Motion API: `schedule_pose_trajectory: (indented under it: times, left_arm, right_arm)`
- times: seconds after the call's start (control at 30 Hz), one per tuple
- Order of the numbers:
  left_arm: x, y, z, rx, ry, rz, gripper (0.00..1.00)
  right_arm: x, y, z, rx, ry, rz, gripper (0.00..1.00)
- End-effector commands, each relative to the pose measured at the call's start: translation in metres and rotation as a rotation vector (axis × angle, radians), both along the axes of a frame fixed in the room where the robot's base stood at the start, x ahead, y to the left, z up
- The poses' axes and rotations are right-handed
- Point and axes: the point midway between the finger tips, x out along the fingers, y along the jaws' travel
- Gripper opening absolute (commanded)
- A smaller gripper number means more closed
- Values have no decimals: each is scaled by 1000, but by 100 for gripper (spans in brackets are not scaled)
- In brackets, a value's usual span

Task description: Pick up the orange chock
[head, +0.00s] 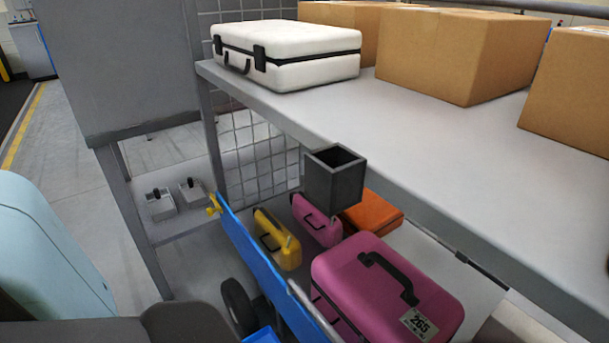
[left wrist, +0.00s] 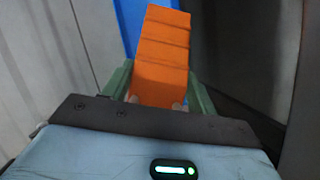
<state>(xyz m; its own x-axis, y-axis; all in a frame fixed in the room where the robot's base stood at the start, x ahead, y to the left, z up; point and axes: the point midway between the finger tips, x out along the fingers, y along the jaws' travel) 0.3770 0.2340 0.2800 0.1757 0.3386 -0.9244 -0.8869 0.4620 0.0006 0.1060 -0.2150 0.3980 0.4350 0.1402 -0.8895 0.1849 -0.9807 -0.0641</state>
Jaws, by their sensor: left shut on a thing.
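The orange chock (left wrist: 161,50) shows in the left wrist view as a ridged orange block. My left gripper (left wrist: 158,92) is shut on it, with one green finger on each side, and the chock extends out past the fingers. What lies beneath the chock is hard to make out; a blue strip shows behind it. In the head view I see neither the chock nor my left gripper. My right gripper is in neither view.
A grey shelf (head: 430,150) carries a white case (head: 290,55) and cardboard boxes (head: 455,55). Below are a blue cart side (head: 255,260), pink cases (head: 385,285), a yellow case (head: 277,240) and an orange case (head: 373,213). A grey holder (head: 334,180) hangs at the shelf edge.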

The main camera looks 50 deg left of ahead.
Motion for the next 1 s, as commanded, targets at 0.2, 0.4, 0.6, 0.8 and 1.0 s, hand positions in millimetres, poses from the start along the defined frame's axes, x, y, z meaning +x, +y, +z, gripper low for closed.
schedule_pose_trajectory:
  times: [0.2,0.4,0.6,0.8,1.0]
  left_arm:
    - [2,0,25,0,-6,0,11]
    - [-21,-20,32,-2,0,-2,11]
    - [-56,-51,36,-2,-1,-2,11]
    - [-90,-79,39,-1,0,-1,11]
    - [-111,-97,40,0,-1,0,11]
  right_arm:
    - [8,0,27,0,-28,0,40]
    - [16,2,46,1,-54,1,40]
    - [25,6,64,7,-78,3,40]
    - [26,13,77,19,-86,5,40]
    - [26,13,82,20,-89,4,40]
